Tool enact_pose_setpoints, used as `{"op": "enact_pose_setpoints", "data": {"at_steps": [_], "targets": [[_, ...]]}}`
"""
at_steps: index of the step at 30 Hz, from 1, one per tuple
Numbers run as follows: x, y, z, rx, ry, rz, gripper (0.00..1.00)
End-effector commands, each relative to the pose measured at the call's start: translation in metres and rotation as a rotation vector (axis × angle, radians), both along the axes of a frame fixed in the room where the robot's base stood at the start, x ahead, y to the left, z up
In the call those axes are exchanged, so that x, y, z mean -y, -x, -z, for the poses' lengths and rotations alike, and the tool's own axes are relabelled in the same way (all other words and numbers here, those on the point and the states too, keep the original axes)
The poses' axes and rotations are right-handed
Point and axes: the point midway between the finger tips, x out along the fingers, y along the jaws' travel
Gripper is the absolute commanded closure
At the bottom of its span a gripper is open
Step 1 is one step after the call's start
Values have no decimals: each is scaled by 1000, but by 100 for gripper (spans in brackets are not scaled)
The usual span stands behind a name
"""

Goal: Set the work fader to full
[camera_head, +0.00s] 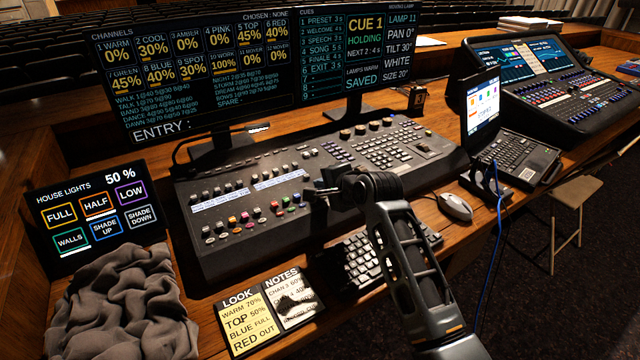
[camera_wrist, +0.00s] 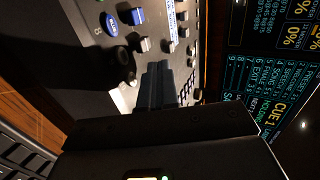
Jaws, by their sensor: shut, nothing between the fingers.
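The lighting console (camera_head: 215,255) stands in mid-desk, with rows of small fader caps and coloured caps on its left half. I cannot tell which cap is the work fader; its label is too small to read. My gripper (camera_head: 318,195) is over the front right of the fader section. In the wrist view my gripper (camera_wrist: 156,84) is shut and empty, its fingers pointing down at the panel. Near them are a blue cap (camera_wrist: 110,25), a grey cap (camera_wrist: 141,45) and a dark rounded knob (camera_wrist: 126,66). Contact with any cap cannot be told.
Two monitors (camera_head: 190,75) stand behind the console. A house lights panel (camera_head: 95,208) reads 50 %. Grey cloth (camera_head: 120,300), note cards (camera_head: 268,305), a keyboard (camera_head: 360,262), a mouse (camera_head: 455,207) and a laptop (camera_head: 515,155) lie around it. A second console (camera_head: 560,95) is at right.

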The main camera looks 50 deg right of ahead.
Motion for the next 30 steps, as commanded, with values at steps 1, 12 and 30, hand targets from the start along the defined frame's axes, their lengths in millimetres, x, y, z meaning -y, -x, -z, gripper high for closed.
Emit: {"op": "enact_pose_setpoints", "data": {"at_steps": [1, 12, 30], "targets": [[-2, 5, -2, 0, 1, 0, 100], [-14, 50, -28, 0, 1, 0, 100], [-22, 75, -44, -1, -2, 0, 100]]}}
